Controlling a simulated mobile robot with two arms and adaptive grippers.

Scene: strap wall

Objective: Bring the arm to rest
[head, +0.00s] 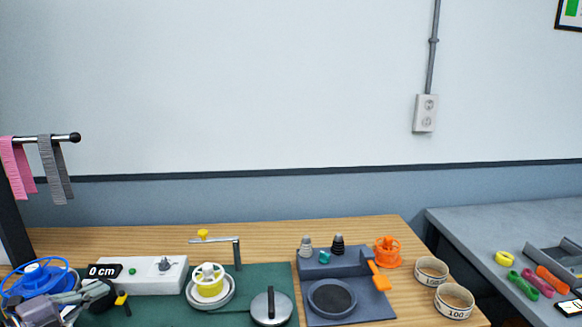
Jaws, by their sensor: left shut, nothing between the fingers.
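My left gripper (92,297) is at the bottom left of the head view, low over the left end of the wooden workbench (300,229). Its fingers are shut with nothing between them. It is in front of a white box (143,276) with a "0 cm" display and right of a blue wheel-like frame (40,278). The picture's bottom edge cuts off part of the arm. My right gripper is not in view.
A pink strap (17,168) and a grey strap (52,168) hang from a rod above left. A yellow spool (209,280), a round lidded disc (271,307), a dark fixture (346,290) and two cups (431,270) crowd the bench. A grey table (480,228) stands right.

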